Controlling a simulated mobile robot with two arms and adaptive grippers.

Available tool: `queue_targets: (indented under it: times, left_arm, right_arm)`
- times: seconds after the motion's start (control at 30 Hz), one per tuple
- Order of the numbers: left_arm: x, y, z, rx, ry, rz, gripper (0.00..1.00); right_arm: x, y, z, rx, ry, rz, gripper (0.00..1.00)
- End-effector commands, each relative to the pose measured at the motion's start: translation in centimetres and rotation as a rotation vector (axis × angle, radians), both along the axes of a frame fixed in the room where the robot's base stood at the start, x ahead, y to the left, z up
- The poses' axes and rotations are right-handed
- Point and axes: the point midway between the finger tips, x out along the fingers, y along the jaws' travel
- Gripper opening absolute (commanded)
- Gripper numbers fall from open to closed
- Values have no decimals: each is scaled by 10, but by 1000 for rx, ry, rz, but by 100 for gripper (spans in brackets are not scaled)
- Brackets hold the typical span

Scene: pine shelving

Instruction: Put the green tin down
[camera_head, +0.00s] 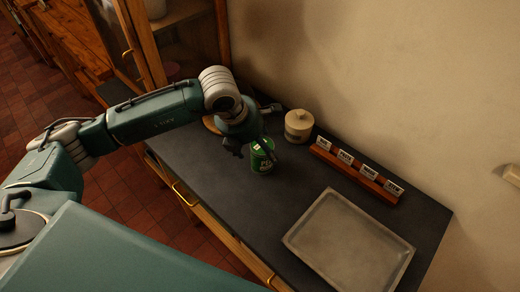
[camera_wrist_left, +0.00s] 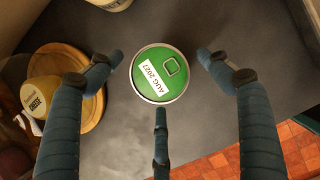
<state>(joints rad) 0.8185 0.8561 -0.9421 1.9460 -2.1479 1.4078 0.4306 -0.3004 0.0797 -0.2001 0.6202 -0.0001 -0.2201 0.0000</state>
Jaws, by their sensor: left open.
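The green tin (camera_head: 262,158) stands upright on the dark countertop in the head view, below my left gripper. In the left wrist view the green tin (camera_wrist_left: 160,74) shows its lid from above, with a ring pull and a label reading "AUG 2027". My left gripper (camera_head: 253,150) is open. In the left wrist view its fingers (camera_wrist_left: 158,75) are spread around the tin, with visible gaps on both sides. My right gripper is not in view.
A grey tray (camera_head: 298,242) lies on the counter at the right. A wooden rack with label cards (camera_head: 325,157) and a cream lidded jar (camera_head: 298,126) stand along the wall. A round wooden board (camera_wrist_left: 92,118) carries a cheese tub (camera_wrist_left: 42,97).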

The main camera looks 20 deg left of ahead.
Motion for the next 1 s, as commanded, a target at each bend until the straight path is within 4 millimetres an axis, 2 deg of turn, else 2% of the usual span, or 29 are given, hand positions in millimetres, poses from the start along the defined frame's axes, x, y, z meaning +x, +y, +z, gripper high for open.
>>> queue_targets:
  times: [0.03,0.3,0.5,0.77,0.87,1.0]
  left_arm:
    - [-2,2,8,1,-7,-2,78]
    - [-21,12,63,-1,-6,0,78]
    - [-30,16,88,1,-3,0,76]
    - [-35,17,96,-7,-16,-69,75]
    - [-33,18,90,-5,-20,-81,75]
    - [-26,13,70,-6,-20,-82,75]
  right_arm:
    - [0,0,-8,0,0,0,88]
    - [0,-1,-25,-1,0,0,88]
    - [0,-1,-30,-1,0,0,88]
    - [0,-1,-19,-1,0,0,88]
    - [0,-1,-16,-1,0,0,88]
    - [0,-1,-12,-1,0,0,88]
